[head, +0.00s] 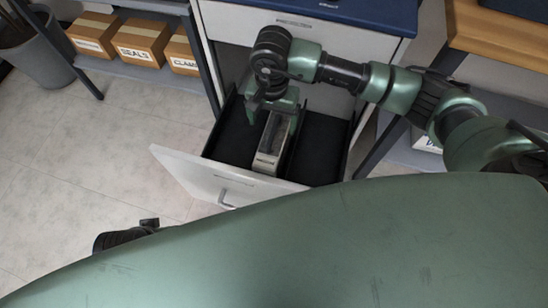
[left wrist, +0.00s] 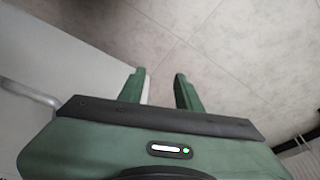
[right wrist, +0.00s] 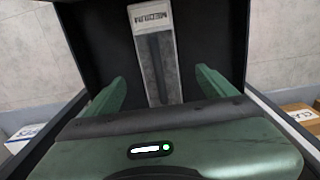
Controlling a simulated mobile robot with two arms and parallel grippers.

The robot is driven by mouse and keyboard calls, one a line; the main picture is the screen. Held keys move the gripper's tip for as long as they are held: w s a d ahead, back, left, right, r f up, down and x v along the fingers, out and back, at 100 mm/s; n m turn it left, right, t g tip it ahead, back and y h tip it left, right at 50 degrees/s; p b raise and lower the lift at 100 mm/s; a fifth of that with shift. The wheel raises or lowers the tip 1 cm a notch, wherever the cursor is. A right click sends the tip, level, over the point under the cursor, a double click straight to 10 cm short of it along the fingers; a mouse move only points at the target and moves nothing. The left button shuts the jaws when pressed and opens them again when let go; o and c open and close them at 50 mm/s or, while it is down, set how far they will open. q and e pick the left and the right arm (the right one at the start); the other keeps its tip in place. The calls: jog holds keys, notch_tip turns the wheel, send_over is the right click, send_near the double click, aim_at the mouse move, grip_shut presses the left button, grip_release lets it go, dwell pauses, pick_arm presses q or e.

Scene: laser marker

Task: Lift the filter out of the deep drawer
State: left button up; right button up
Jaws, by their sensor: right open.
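The filter (head: 266,158) is a long, pale grey, framed block in the open deep drawer (head: 232,179). In the right wrist view the filter (right wrist: 153,55) has a dark slot along its middle and a printed label at its far end. My right gripper (head: 272,108) is over the drawer at the filter's back end, and hides part of it. In its wrist view the right gripper (right wrist: 165,88) is open, with one finger on each side of the filter and gaps between. My left gripper (left wrist: 158,88) is open and empty above the floor, beside a pale panel.
The drawer's black interior is bare beside the filter. Its white front has a handle (head: 225,200). Labelled cardboard boxes (head: 140,42) stand on a shelf at the upper left, near a grey bin (head: 42,55). A wooden bench (head: 500,35) is at the right. The left floor is clear.

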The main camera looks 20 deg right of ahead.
aim_at(273, 130)
notch_tip(273, 130, down, 2)
jog(key=shift+f+b, duration=0.2)
jog(key=shift+b, duration=0.4)
notch_tip(273, 130, down, 2)
jog(key=shift+f, duration=0.2)
jog(key=f, duration=0.2)
jog(key=f+b, duration=0.1)
jog(key=f, duration=0.2)
jog(key=shift+w+d, duration=0.2)
pick_arm(q)
jog(key=shift+s+a+r, duration=0.15)
jog(key=shift+s+r, duration=0.4)
jog(key=shift+r, duration=0.3)
pick_arm(e)
grip_shut()
